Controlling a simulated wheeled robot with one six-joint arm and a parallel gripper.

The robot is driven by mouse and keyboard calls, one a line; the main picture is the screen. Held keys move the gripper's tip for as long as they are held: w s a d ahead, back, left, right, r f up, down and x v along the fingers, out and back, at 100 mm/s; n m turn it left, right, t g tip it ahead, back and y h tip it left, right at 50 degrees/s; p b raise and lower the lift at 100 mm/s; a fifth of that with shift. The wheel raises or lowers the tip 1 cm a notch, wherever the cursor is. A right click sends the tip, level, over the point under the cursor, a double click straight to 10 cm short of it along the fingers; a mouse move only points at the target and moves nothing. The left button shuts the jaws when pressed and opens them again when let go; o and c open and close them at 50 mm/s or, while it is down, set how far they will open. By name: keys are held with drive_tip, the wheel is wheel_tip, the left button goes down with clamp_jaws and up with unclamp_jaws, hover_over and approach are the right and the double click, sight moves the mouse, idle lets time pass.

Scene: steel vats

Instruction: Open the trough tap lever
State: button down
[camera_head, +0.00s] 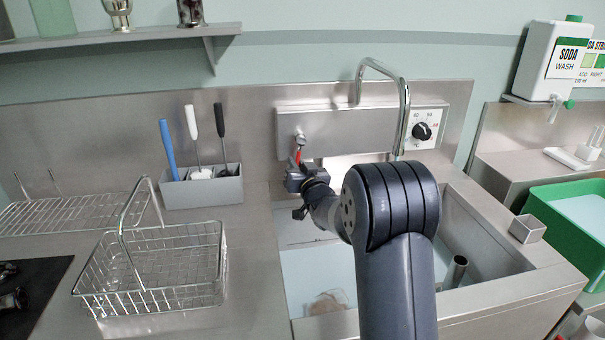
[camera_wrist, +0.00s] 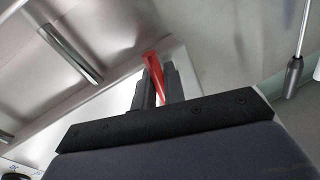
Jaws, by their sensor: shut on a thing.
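The red tap lever (camera_head: 299,155) sits below a small steel knob on the steel panel (camera_head: 345,134) above the trough. My gripper (camera_head: 297,172) is at the lever, its arm reaching across the trough from the front. In the wrist view my gripper (camera_wrist: 156,82) is shut on the red lever (camera_wrist: 154,72), which stands tilted between the two dark fingers. The lever's lower part is hidden by the fingers. The curved steel spout (camera_head: 402,110) rises from the panel and hangs down over the trough (camera_head: 470,245), partly behind my arm.
A dial (camera_head: 422,131) is on the panel's right. Left of the trough are a brush holder (camera_head: 203,188) with several brushes and a wire basket (camera_head: 165,265) with a raised handle. A white soda wash can (camera_head: 550,62) and a green tub (camera_head: 570,215) stand at the right.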

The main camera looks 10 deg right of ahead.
sight(279, 152)
drive_tip(key=a+m+b, duration=0.2)
drive_tip(key=m+b, duration=0.1)
drive_tip(key=m+t+b, duration=0.1)
drive_tip(key=m, duration=0.1)
drive_tip(key=shift+a+r+h, duration=0.3)
drive_tip(key=shift+a+h, duration=0.1)
drive_tip(key=m+b, duration=0.1)
drive_tip(key=a+r+m+b, duration=0.1)
drive_tip(key=m, duration=0.1)
drive_tip(key=shift+h+b, duration=0.35)
drive_tip(key=shift+h, duration=0.05)
drive_tip(key=shift+a+r+m+t+h+b, duration=0.25)
drive_tip(key=shift+r+m+b, duration=0.25)
drive_tip(key=shift+m, duration=0.35)
drive_tip(key=shift+a+r+m+t+h+b, duration=0.15)
drive_tip(key=shift+a+r+m+b, duration=0.2)
drive_tip(key=shift+m+b, duration=0.35)
drive_tip(key=c, duration=1.6)
unclamp_jaws()
drive_tip(key=v, duration=1)
drive_tip(key=shift+s+b, duration=0.35)
drive_tip(key=shift+s, duration=0.1)
